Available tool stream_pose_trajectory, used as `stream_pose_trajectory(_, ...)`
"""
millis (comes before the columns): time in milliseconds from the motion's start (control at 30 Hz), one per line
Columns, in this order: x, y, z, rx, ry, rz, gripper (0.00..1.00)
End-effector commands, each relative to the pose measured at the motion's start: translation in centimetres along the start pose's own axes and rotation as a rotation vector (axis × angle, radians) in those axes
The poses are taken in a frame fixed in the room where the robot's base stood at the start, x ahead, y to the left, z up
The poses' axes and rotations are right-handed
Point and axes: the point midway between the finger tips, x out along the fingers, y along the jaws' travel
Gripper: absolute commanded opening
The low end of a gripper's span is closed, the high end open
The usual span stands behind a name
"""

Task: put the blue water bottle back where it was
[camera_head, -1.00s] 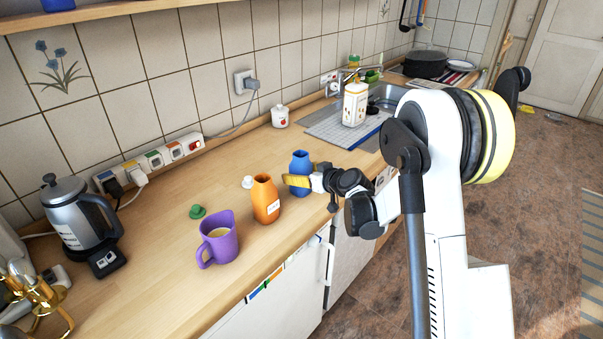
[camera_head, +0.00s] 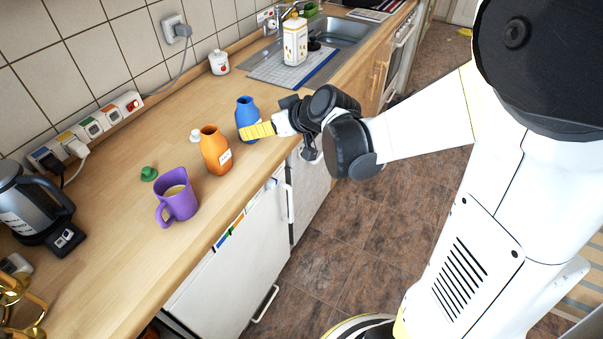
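The blue water bottle (camera_head: 246,107) stands upright on the wooden counter, just right of an orange bottle (camera_head: 215,153). It has an open top.
A purple mug (camera_head: 178,203) with a drink stands near the counter edge. A green lid (camera_head: 149,173) and a white cap (camera_head: 195,136) lie nearby. A kettle (camera_head: 30,205) is far left. A sink (camera_head: 345,35) and drying mat (camera_head: 275,72) lie behind. The counter behind the bottles is clear.

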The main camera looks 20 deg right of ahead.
Motion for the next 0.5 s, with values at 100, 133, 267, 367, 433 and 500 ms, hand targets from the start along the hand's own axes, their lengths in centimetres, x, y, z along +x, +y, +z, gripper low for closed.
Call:
stream_pose_trajectory(100,-4.7,-3.2,1.3,0.037,-0.097,0.029,0.80)
stream_pose_trajectory(133,-5.8,-3.9,1.8,0.046,-0.120,0.041,0.80)
stream_pose_trajectory(267,-10.8,-6.1,4.6,0.093,-0.212,0.106,0.80)
stream_pose_trajectory(367,-14.2,-7.0,7.0,0.125,-0.264,0.166,0.80)
stream_pose_trajectory(433,-16.1,-7.4,8.6,0.143,-0.291,0.205,0.80)
stream_pose_trajectory(500,-17.5,-7.5,9.9,0.157,-0.308,0.240,0.80)
